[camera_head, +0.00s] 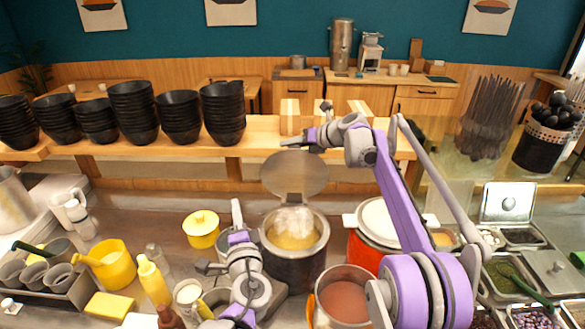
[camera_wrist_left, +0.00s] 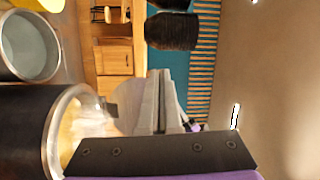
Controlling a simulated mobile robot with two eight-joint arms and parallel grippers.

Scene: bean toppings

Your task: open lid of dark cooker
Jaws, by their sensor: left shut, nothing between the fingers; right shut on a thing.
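The dark cooker (camera_head: 292,265) stands at the middle of the counter, with yellow contents and whitish steam inside. Its see-through lid (camera_head: 295,175) is raised at the back, close to upright. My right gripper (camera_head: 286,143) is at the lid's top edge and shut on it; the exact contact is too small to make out. My left gripper (camera_head: 236,207) is shut and empty, just left of the cooker's rim. In the left wrist view its closed fingers (camera_wrist_left: 162,80) are beside the open cooker (camera_wrist_left: 25,130), whose rim and steam show at lower left.
A red cooker with a white lid (camera_head: 380,222) stands to the right. A pot of brown contents (camera_head: 345,300) is in front. A small yellow pot (camera_head: 201,229) is at left. Stacks of black bowls (camera_head: 223,115) line the shelf behind. Topping trays (camera_head: 520,235) are at right.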

